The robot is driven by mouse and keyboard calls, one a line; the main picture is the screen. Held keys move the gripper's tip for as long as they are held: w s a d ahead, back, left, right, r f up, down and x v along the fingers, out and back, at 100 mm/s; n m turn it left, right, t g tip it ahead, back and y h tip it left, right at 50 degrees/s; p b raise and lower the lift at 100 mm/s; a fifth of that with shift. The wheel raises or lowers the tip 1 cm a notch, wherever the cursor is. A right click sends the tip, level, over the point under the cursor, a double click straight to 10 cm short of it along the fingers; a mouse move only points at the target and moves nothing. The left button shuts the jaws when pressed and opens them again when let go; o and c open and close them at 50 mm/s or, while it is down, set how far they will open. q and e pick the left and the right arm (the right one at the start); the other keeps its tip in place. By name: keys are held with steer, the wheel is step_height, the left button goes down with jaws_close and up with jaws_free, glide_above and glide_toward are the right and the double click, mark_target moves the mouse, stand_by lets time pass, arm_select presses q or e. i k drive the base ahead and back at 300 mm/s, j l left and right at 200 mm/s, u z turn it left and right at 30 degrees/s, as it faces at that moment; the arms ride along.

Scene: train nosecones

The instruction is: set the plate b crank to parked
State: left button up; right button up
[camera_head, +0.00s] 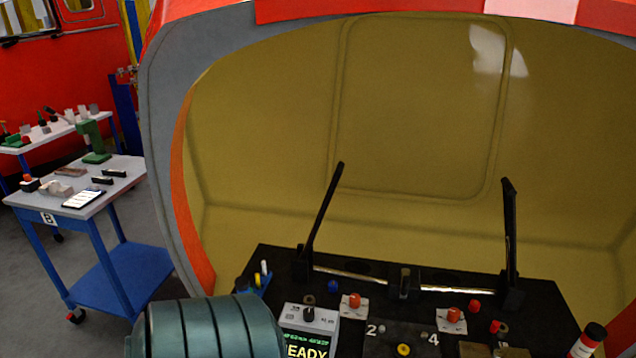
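A black panel (275,262) lies inside the nosecone at the lower centre. Red knobs sit on white plates, one near the "2" (353,303) and one near the "4" (452,318). I cannot read any plate b label or tell which part is its crank. Neither gripper is in view.
A grey box (322,322) with a black knob stands above a display reading "READY". A ribbed teal cylinder (205,330) fills the bottom left. A blue cart (115,198) holding small parts stands left outside.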

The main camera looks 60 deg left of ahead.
mark_target(404, 273)
steer(key=u, duration=2)
steer(key=l, duration=0.25)
steer(key=u, duration=0.05)
